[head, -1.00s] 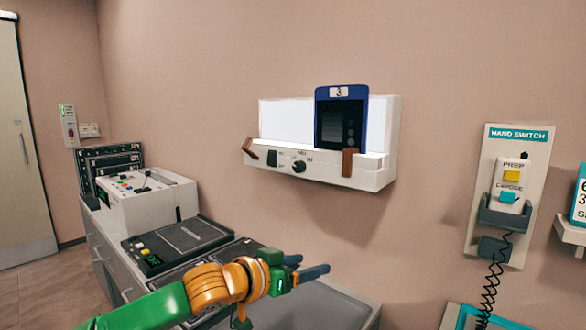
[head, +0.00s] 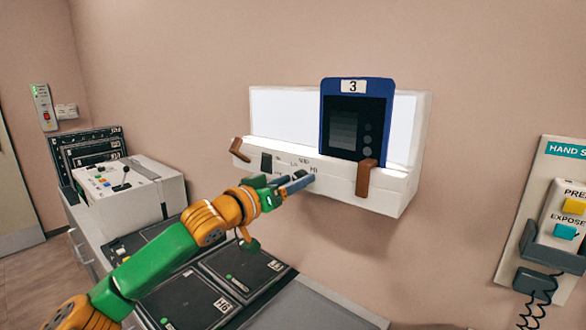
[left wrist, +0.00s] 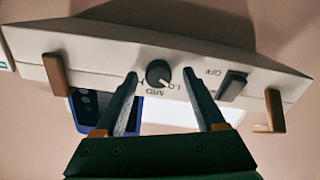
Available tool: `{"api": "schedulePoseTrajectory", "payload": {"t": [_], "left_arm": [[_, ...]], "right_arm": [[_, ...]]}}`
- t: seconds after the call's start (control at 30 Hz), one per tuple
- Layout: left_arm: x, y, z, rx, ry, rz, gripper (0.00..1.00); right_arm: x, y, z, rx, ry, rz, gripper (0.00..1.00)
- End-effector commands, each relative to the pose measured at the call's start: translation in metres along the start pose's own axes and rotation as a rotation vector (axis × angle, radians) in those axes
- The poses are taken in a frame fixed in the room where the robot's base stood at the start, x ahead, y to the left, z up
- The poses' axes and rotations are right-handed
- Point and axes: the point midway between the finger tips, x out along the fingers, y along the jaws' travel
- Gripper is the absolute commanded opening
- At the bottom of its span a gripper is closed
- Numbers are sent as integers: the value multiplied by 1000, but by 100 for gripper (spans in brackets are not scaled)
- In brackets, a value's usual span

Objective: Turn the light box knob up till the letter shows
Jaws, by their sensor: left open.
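The white light box (head: 390,192) is on the wall with its panel (head: 285,112) bright white. A blue-framed plate marked 3 (head: 327,125) stands on its ledge; its dark window shows a grey patch, and I cannot make out a letter. The round black knob (left wrist: 158,72) is on the box's front, near LO and MID lettering; its pointer setting is too small to tell. My left gripper (left wrist: 160,76) is open, with one fingertip on each side of the knob in the wrist view; contact is not clear. In the head view the gripper (head: 306,181) largely hides the knob.
A black rocker switch (left wrist: 232,86) sits beside the knob, with brown clips (head: 366,178) on the box's edge. Below left is a counter with a white control console (head: 130,195) and dark cassettes (head: 185,300). A hand switch panel (head: 560,200) hangs at right.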

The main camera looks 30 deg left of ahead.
Motion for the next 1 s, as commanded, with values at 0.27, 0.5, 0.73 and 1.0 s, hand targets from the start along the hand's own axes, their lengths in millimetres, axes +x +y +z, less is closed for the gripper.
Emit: {"api": "schedulePoseTrajectory", "payload": {"t": [0.27,0.5,0.73,1.0], "left_arm": [[3,0,2,1,-1,1,72],[3,0,2,1,-1,1,13],[3,0,1,5,-2,0,0],[3,0,-1,99,-2,0,0]], "right_arm": [[-1,-3,-4,3,8,-5,0],[-1,-6,-5,5,10,-10,0],[-2,-6,-5,5,10,-10,0],[-11,-4,-6,4,9,-7,0]]}}
